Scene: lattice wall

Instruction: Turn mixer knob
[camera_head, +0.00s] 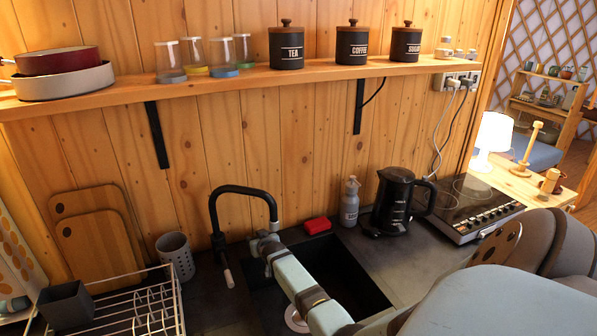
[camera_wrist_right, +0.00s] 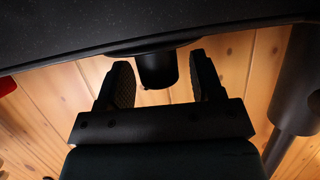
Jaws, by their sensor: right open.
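A short black cylinder, which looks like the mixer knob (camera_wrist_right: 156,72), stands on a round base against the dark counter in the right wrist view. My right gripper (camera_wrist_right: 159,64) is open, with one finger on each side of the knob and visible gaps between. In the head view my right gripper (camera_head: 262,243) is at the back of the sink, just right of the black faucet (camera_head: 243,190); it hides the knob there. A thick dark post, likely the faucet body (camera_wrist_right: 298,85), shows at right in the wrist view. My left gripper is not in view.
A red sponge (camera_head: 317,225), a soap bottle (camera_head: 349,203) and a black kettle (camera_head: 393,203) stand right of the gripper. A grey cup (camera_head: 175,256) and dish rack (camera_head: 150,306) are at left. The shelf (camera_head: 215,83) runs above; the sink basin (camera_head: 345,275) lies below my arm.

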